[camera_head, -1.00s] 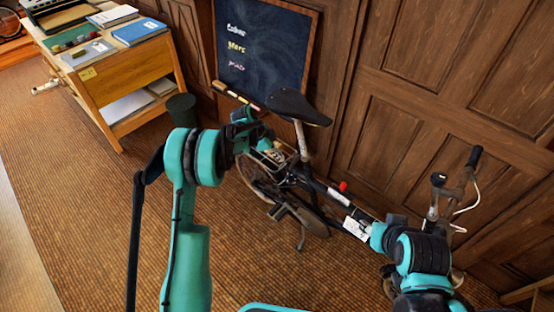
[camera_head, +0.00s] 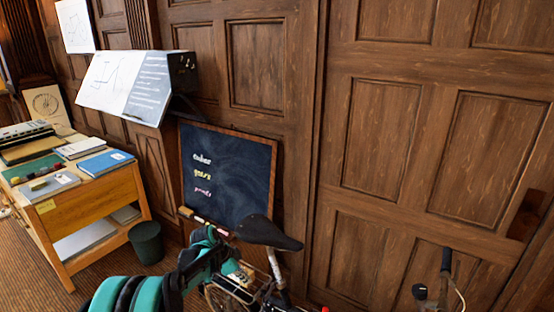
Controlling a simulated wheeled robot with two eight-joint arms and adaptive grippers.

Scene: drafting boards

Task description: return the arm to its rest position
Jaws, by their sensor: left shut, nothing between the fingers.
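My left arm, teal and black, comes in from the lower left edge. Its gripper (camera_head: 241,277) is at the bottom centre, in front of the bicycle and below its black saddle (camera_head: 268,233). The left gripper is shut and empty; its fingertips are small and hard to tell apart from the bicycle parts behind. I cannot tell whether it touches the bicycle. My right arm and gripper are out of view.
The bicycle's handlebar grip (camera_head: 446,260) rises at the lower right. A chalkboard (camera_head: 240,185) leans on the panelled wall behind. A wooden desk (camera_head: 95,200) with books and a dark bin (camera_head: 147,243) stand at left. A tilted drawing board (camera_head: 125,85) is above.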

